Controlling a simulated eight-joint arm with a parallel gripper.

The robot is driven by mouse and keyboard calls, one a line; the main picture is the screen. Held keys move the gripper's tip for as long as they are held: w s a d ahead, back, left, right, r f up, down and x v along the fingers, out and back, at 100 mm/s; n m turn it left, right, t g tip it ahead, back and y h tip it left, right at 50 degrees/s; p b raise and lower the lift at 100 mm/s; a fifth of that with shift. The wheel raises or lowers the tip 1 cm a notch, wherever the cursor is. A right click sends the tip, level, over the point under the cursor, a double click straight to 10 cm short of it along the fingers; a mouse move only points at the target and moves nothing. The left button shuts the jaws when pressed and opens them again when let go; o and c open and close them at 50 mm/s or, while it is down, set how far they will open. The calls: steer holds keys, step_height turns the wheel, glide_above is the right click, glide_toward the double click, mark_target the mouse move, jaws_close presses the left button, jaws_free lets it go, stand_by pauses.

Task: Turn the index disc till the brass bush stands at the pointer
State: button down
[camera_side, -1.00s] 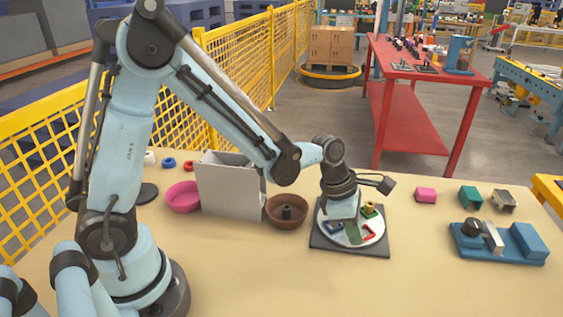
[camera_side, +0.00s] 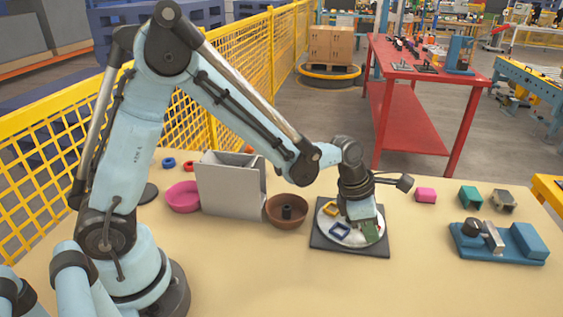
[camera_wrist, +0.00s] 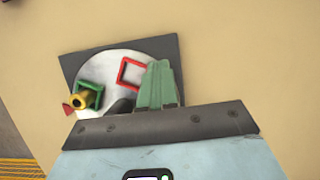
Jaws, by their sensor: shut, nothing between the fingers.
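The pale index disc (camera_side: 352,238) lies on a dark square base (camera_side: 320,244); both also show in the wrist view, the disc (camera_wrist: 108,68) partly hidden. The brass bush (camera_wrist: 79,100) stands at the green square frame (camera_wrist: 92,93) near the disc's rim. A red pointer (camera_wrist: 67,109) lies just outside the rim, close beside the bush; exact alignment is unclear.
A brown bowl (camera_side: 287,212) and grey box (camera_side: 228,187) stand left of the base. A blue fixture (camera_side: 500,244) stands right. The front of the table is clear.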

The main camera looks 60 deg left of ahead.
steer(key=shift+w+n+t+y, duration=0.2)
steer(key=shift+w+n+y, duration=0.15)
steer(key=shift+w+n, duration=0.55)
steer(key=shift+w+n+t+y, duration=0.2)
steer(key=shift+w+n+y, duration=0.2)
steer(key=shift+n, duration=0.9)
steer(key=shift+w, duration=0.1)
steer(key=v, duration=1.2)
steer(key=s+a+m+t, duration=0.1)
steer(key=s+a+m, duration=0.4)
steer(key=m, duration=1)
steer(key=s+a+m+t+y, duration=0.1)
steer(key=s+a+m, duration=0.4)
steer(key=m, duration=1.1)
steer(key=s+t, duration=0.1)
steer(key=s, duration=0.2)
steer(key=shift+a+r+m, duration=0.2)
steer(key=shift+a+m, duration=0.05)
steer(key=shift+m, duration=0.05)
